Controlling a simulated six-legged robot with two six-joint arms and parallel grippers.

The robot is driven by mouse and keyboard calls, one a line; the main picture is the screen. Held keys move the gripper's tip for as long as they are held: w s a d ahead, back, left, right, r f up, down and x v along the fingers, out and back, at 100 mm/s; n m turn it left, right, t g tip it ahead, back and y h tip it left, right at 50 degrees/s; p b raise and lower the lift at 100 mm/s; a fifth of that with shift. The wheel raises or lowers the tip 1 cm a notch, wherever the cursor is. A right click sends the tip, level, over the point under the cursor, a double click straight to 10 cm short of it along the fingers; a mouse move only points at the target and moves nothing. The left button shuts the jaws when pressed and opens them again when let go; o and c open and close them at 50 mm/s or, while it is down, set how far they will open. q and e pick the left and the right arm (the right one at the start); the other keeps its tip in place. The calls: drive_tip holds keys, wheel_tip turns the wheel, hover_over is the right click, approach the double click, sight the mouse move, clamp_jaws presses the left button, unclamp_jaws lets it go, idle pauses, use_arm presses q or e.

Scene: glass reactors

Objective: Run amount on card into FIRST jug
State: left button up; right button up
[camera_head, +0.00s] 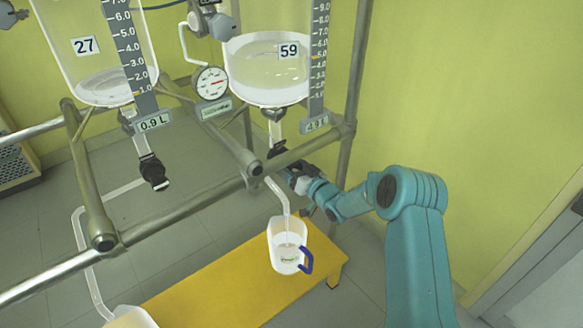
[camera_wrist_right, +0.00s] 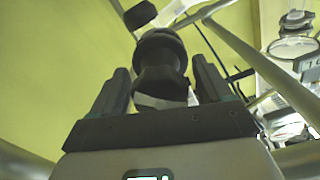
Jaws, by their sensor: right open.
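A clear jug with a blue handle (camera_head: 287,247) stands on a yellow bench (camera_head: 225,290), under the outlet tube (camera_head: 277,190) of reactor 59. I cannot tell whether liquid is in the jug. My right gripper (camera_head: 297,178) is at the outlet valve below reactor 59. In the right wrist view my right gripper (camera_wrist_right: 163,85) is open, its fingers on either side of a dark valve knob (camera_wrist_right: 160,55). My left gripper is not in view.
Metal rails (camera_head: 185,208) cross in front. A second vessel (camera_head: 132,318) shows at the bottom left edge. A gauge (camera_head: 211,82) sits between the reactors.

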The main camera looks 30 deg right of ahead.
drive_tip(key=c, duration=1)
drive_tip(key=shift+c, duration=0.2)
drive_tip(key=shift+m, duration=0.3)
